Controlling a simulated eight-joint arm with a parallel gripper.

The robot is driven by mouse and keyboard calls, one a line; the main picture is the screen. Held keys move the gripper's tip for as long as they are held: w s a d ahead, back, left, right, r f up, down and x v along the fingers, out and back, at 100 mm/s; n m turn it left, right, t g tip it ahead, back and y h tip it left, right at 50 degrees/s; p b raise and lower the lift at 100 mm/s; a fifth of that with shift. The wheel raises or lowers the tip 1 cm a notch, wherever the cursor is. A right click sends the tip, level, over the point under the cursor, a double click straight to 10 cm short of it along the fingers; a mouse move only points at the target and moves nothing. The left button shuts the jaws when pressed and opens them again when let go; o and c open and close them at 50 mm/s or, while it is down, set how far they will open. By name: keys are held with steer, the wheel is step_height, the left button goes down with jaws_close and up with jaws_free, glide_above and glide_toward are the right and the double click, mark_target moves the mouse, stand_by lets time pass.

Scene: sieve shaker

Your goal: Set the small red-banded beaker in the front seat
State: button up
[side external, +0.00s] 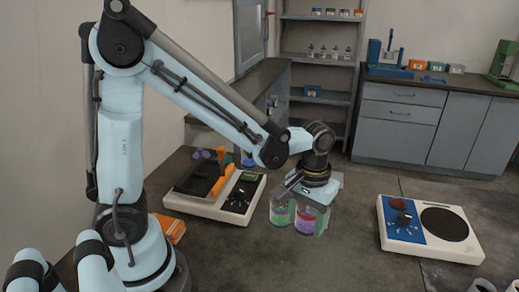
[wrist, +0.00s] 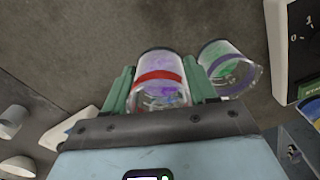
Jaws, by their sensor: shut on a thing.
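The red-banded beaker (wrist: 160,88) is clear with purple contents and sits between the two green fingers of my gripper (wrist: 158,80) in the wrist view. My gripper is shut on it. In the side view the beaker (side external: 305,222) is below my wrist, above or at the grey surface; I cannot tell if its base touches. A second clear beaker with green contents and a violet band (wrist: 228,70) stands close beside the right finger; it also shows left of the held beaker in the side view (side external: 280,211). I cannot make out which place is the front seat.
A white device with a black tray (side external: 195,182) and orange-handled parts stands to the left. A white and blue device with a round black plate (side external: 443,224) stands to the right. Pale cups (wrist: 14,119) show at the wrist view's left.

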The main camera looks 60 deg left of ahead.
mark_target(305, 230)
steer(key=shift+w+a+f, duration=0.15)
steer(key=shift+a+f, duration=0.1)
steer(key=shift+f, duration=1.95)
steer(key=o, duration=0.8)
steer(key=shift+f, duration=0.1)
